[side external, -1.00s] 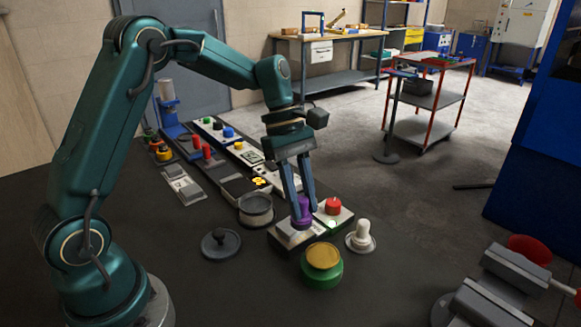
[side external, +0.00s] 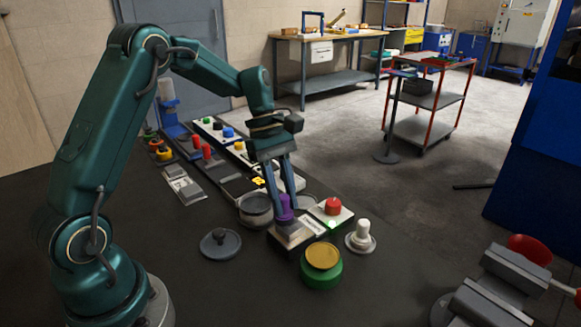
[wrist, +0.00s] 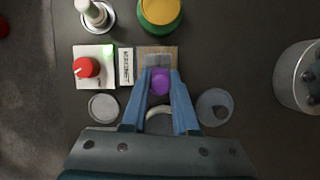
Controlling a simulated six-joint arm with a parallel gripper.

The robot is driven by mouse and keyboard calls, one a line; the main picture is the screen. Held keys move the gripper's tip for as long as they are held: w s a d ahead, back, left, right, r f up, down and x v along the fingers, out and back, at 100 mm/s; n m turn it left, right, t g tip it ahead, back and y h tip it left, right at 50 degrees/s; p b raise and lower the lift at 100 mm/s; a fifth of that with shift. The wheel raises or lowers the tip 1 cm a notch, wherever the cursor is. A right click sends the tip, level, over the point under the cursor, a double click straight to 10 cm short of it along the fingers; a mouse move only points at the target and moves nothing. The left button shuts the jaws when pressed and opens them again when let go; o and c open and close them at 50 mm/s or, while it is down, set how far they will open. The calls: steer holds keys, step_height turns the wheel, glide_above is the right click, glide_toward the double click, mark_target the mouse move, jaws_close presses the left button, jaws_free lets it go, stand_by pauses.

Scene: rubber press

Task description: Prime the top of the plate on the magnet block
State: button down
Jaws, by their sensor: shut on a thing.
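My gripper (side external: 284,205) is shut on a purple tool (side external: 285,206), which also shows between the fingers in the wrist view (wrist: 160,82). The tool is upright over the small block (side external: 288,244). In the wrist view the block (wrist: 172,51) has a striped tan top with a grey plate (wrist: 157,60) on it. The purple tool appears just below the plate's visible part in the wrist view. Its lower end is hidden, so I cannot tell whether it touches the plate.
A box with a red knob (side external: 333,206) and green light adjoins the block. A green pot with a yellow top (side external: 322,256) stands in front, a white plunger-shaped piece (side external: 362,233) right, a dark knobbed disc (side external: 220,243) left. A round grey pot (side external: 255,210) stands close behind.

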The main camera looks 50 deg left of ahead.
steer(key=shift+w+d, duration=0.1)
steer(key=shift+d, duration=2.3)
step_height(320, 180, up, 8)
